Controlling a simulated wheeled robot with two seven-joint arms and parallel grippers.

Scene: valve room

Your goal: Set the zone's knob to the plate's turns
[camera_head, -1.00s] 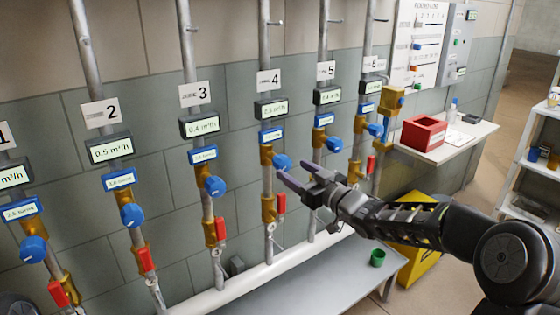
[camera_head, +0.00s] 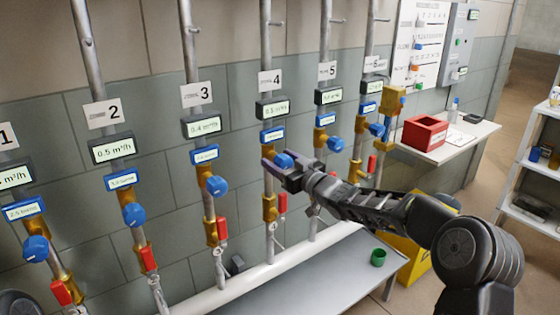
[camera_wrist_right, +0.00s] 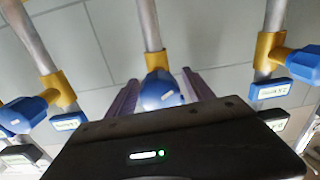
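The blue knob of zone 4 (camera_head: 284,160) sits on its brass valve body, below the blue turns plate (camera_head: 272,135) and the "4" sign (camera_head: 269,79). The plate's text is too small to read surely. My right gripper (camera_head: 280,168) is at this knob. In the right wrist view, the knob (camera_wrist_right: 160,90) lies between the two purple fingers of the gripper (camera_wrist_right: 160,92), which are spread on either side of it. I cannot tell whether either finger touches it. My left gripper is not in view.
Neighbouring blue knobs of zone 3 (camera_head: 216,186) and zone 5 (camera_head: 335,144) flank it. A red lever (camera_head: 283,202) hangs below. A grey bench (camera_head: 310,275) with a green cup (camera_head: 378,257) stands beneath. A red box (camera_head: 425,133) is on the shelf. A chart (camera_head: 420,45) hangs on the wall.

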